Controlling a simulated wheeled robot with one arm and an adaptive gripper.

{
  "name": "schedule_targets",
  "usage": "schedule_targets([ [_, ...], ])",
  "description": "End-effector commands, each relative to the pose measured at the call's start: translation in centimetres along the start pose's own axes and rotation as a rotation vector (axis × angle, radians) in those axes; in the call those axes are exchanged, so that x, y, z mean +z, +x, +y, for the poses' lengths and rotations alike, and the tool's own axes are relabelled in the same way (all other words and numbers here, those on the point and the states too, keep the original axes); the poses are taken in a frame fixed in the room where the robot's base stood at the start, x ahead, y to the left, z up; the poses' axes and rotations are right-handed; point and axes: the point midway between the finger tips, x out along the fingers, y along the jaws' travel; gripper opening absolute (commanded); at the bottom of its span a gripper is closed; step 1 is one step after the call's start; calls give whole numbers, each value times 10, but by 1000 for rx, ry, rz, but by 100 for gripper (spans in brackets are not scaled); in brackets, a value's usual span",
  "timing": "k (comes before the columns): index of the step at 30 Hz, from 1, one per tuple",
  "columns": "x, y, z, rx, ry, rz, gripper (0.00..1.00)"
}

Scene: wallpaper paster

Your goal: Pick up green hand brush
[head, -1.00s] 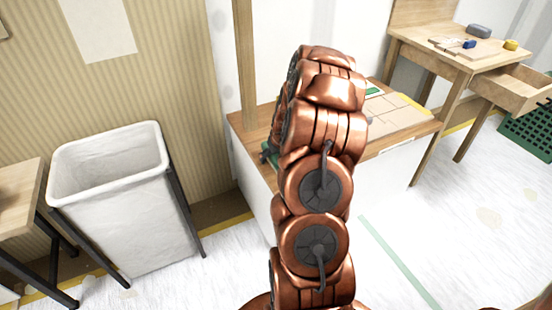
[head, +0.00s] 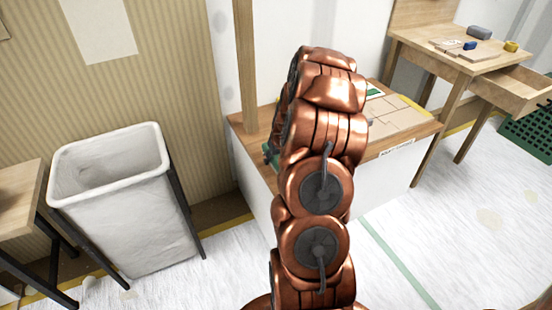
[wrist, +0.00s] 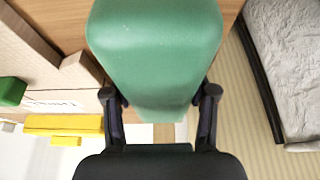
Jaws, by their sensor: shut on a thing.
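The green hand brush (wrist: 155,45) fills the upper middle of the wrist view, its smooth green body close to the camera. My gripper (wrist: 160,94) has a dark finger on each side of it and is shut on it. The far end of the brush runs out of the picture, and no bristles show. In the head view my copper arm hides most of the brush and gripper. Only a bit of green (head: 271,154) shows at the arm's left edge, above the wooden-topped bench (head: 415,132). I cannot tell how high the brush is held.
Cardboard pieces (head: 398,115) lie on the bench right of my arm. A wooden post (head: 245,65) rises at its back left corner. A white bin (head: 115,205) stands left. A wooden desk (head: 440,58) with an open drawer (head: 515,88) stands back right. The floor in front is clear.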

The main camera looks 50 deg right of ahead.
Motion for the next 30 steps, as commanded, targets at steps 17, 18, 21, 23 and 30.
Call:
schedule_targets([
  [17, 6, -45, 16, -1, 6, 1, 16],
  [18, 12, -48, 21, 0, 6, 1, 16],
  [21, 29, -58, 33, -1, 5, 0, 16],
  [23, 40, -63, 41, -1, 6, -1, 16],
  [30, 76, -84, 70, 1, 4, 2, 16],
])
